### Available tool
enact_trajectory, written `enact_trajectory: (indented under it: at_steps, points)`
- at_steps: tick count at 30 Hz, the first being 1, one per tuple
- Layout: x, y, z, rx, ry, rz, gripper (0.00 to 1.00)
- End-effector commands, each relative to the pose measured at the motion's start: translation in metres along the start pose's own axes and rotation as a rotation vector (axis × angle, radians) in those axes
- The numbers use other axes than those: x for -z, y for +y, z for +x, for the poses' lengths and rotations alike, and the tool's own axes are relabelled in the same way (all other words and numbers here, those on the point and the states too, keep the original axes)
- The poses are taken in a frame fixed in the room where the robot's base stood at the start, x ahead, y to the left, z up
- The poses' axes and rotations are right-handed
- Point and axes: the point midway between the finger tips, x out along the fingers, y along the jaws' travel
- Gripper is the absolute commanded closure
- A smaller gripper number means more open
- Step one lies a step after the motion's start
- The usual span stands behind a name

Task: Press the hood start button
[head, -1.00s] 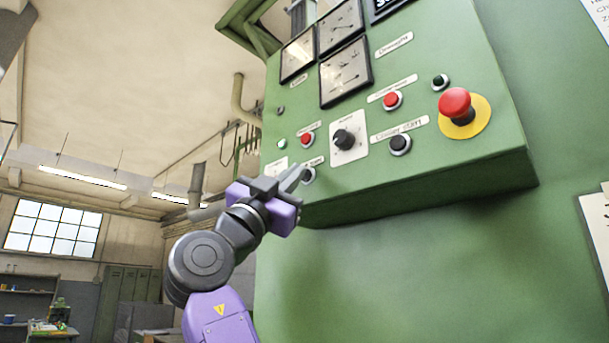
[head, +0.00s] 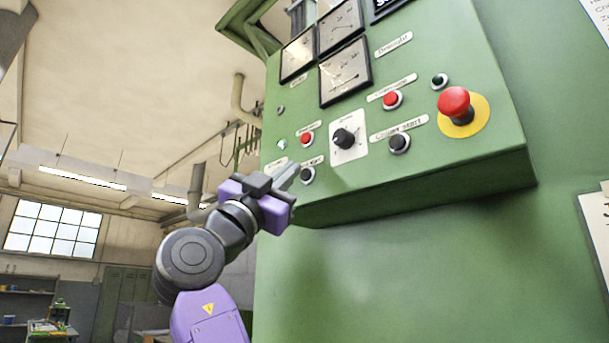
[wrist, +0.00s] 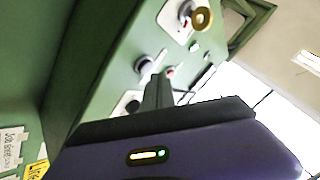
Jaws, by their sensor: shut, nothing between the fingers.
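A green control panel (head: 400,190) carries several buttons, dials and a knob. A black button (head: 307,175) sits at its lower left, with a small white label above it that is partly hidden and too blurred to read, so I cannot confirm it is the hood start button. My gripper (head: 287,176), with a purple body and grey fingers, is shut and empty just left of this black button. A small gap seems to separate them in the head view. In the wrist view, the shut fingers (wrist: 158,92) point toward the panel face; whether they touch anything is unclear.
A red button (head: 307,139) and a black rotary knob (head: 344,138) are above and right. Another black button (head: 399,144) and a red emergency stop (head: 455,104) on yellow lie farther right. The space left of the panel is open.

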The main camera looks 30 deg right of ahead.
Motion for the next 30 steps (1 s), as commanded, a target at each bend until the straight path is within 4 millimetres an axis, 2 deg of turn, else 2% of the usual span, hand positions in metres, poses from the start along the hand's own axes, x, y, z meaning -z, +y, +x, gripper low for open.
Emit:
enact_trajectory:
  at_steps: [8, 24, 30]
  points:
    - [0.001, -0.002, -0.002, 0.001, 0.000, 0.000, 1.00]
    - [0.024, -0.024, -0.033, 0.002, 0.001, 0.000, 1.00]
    - [0.025, -0.026, -0.035, 0.001, 0.000, -0.001, 1.00]
